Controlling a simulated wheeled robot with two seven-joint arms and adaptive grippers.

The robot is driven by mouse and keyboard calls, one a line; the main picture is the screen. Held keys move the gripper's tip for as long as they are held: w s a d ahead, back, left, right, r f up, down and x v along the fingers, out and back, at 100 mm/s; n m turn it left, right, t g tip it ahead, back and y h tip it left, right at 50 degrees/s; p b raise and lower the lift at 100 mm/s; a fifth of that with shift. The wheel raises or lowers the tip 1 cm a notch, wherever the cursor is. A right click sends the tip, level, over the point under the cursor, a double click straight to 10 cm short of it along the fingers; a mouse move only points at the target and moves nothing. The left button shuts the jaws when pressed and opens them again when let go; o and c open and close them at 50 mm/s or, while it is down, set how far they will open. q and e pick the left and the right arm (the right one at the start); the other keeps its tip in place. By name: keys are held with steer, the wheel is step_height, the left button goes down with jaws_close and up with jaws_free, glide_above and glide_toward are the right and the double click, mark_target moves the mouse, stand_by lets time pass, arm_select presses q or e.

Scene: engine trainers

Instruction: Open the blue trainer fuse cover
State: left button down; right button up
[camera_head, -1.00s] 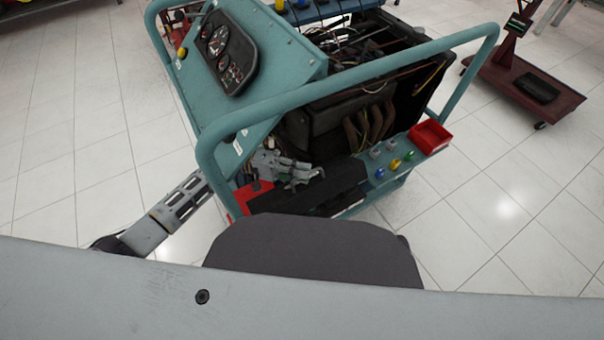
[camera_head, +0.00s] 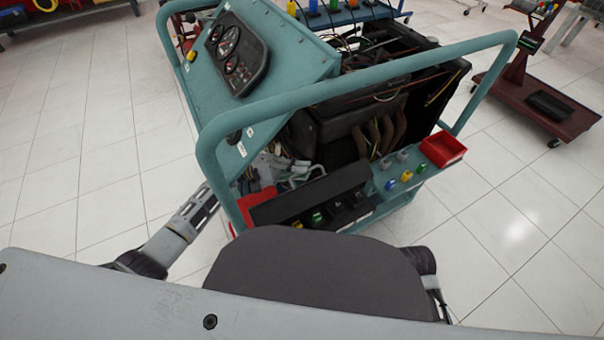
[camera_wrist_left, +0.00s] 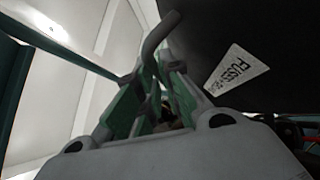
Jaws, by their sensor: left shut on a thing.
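The blue trainer is a teal tube frame (camera_head: 207,150) around an engine. Its black fuse cover (camera_head: 318,195) stands tilted up along the front, and several coloured fuses (camera_head: 317,217) show in the box below it. My left gripper (camera_head: 290,170) is behind the cover, shut on its grey handle. In the left wrist view, the fingers (camera_wrist_left: 155,95) close around the bent handle (camera_wrist_left: 157,38). There the cover's dark face (camera_wrist_left: 205,35) fills the upper right, with a white FUSES label (camera_wrist_left: 237,70). My right gripper is not in view.
A red tray (camera_head: 443,150) and several coloured caps (camera_head: 406,176) sit on the trainer's shelf to the right of the cover. A gauge panel (camera_head: 237,55) rises behind the left gripper. A dark red wheeled stand (camera_head: 540,108) is farther right, with clear floor between.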

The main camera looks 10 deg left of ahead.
arm_select(q)
steer(key=c, duration=1.8)
jaws_free()
steer(key=shift+c, duration=0.2)
steer(key=shift+a, duration=0.1)
steer(key=v, duration=1.2)
